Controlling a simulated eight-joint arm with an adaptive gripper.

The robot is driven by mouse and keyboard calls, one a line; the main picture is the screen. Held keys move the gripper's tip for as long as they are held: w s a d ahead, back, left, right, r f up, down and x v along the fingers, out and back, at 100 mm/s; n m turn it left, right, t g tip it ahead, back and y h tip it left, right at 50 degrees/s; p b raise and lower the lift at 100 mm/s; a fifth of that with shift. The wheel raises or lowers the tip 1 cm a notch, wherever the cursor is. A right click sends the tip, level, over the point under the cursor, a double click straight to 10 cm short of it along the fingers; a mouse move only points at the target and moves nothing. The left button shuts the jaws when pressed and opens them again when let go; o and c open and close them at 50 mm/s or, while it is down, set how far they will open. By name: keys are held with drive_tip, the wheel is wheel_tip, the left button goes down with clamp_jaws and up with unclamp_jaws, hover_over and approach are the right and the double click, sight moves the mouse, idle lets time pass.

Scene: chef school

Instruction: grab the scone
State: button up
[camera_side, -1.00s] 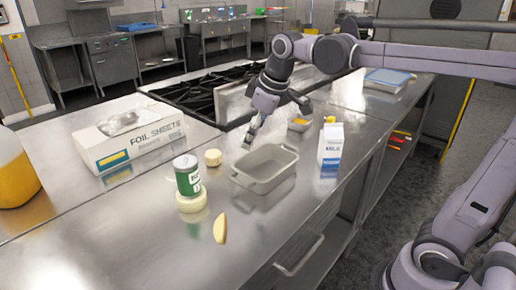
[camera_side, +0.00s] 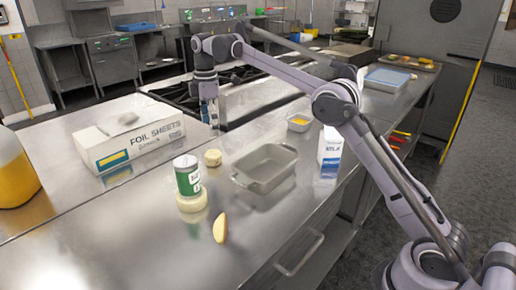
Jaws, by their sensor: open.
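A small round pale-beige piece that looks like the scone (camera_side: 213,157) sits on the steel counter, left of the grey baking pan. My gripper (camera_side: 212,124) points down, above and behind it, near the stove edge. It is apart from the scone, and no object shows between its fingers. The fingers are small in this view.
A green-and-white can (camera_side: 187,176) stands on a pale round item (camera_side: 192,203). A wedge (camera_side: 220,228) lies in front. The grey pan (camera_side: 264,168), a milk carton (camera_side: 329,148), a small tub (camera_side: 299,122) and a foil box (camera_side: 128,137) stand around.

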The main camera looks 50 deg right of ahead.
sight(212, 153)
drive_tip(key=shift+w+f, duration=0.2)
drive_tip(key=shift+f, duration=5.5)
drive_tip(key=c, duration=1.2)
